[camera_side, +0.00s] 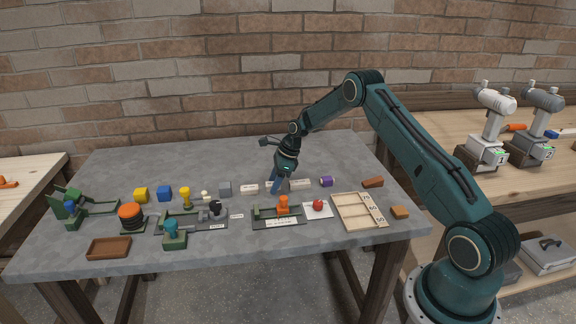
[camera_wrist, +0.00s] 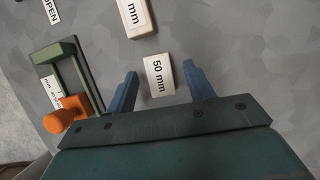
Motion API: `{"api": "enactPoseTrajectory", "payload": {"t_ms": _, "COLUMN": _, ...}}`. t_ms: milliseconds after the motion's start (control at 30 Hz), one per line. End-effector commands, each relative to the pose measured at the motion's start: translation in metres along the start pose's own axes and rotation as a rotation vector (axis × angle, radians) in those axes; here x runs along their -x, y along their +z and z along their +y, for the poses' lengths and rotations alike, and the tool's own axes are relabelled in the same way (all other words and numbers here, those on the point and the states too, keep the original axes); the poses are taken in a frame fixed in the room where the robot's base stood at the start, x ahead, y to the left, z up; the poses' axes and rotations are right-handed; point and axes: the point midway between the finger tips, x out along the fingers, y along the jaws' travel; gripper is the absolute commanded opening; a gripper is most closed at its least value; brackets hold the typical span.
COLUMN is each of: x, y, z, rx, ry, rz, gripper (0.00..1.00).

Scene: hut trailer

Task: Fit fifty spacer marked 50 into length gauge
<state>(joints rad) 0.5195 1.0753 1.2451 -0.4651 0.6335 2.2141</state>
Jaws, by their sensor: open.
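The spacer marked 50 mm (camera_wrist: 159,76) is a pale block with a white label, lying on the grey table. In the wrist view it lies between the two blue fingers of my gripper (camera_wrist: 160,72), with a gap on each side. My gripper (camera_side: 276,186) points down, open, near the row of spacers in the side view. The length gauge, seemingly the green frame with an orange knob (camera_side: 282,203), stands nearer the front edge. It also shows at the left of the wrist view, with its green frame (camera_wrist: 82,72) and orange knob (camera_wrist: 62,115).
Another spacer (camera_wrist: 136,19) lies beyond the marked one; its number is cut off. Pale spacers (camera_side: 250,188) and (camera_side: 301,184) flank my gripper. A purple cylinder (camera_side: 326,181), a red item on a white card (camera_side: 318,205) and a wooden slotted tray (camera_side: 346,217) lie to the right.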

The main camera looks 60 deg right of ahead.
Motion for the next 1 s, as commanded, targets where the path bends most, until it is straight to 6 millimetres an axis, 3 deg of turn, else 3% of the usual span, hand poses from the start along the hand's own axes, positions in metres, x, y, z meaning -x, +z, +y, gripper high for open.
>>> {"api": "enactPoseTrajectory", "payload": {"t_ms": 133, "x": 0.0, "y": 0.0, "z": 0.0, "rx": 0.0, "ry": 0.0, "rz": 0.0, "gripper": 0.49}}
{"api": "enactPoseTrajectory", "payload": {"t_ms": 367, "x": 0.0, "y": 0.0, "z": 0.0, "rx": 0.0, "ry": 0.0, "rz": 0.0, "gripper": 0.05}}
{"api": "enactPoseTrajectory", "payload": {"t_ms": 767, "x": 0.002, "y": 0.001, "z": 0.0, "rx": 0.0, "ry": 0.0, "rz": 0.0, "gripper": 0.05}}
{"api": "enactPoseTrajectory", "payload": {"t_ms": 1000, "x": 0.015, "y": 0.006, "z": -0.001, "rx": 0.001, "ry": -0.002, "rz": -0.002, "gripper": 0.05}}
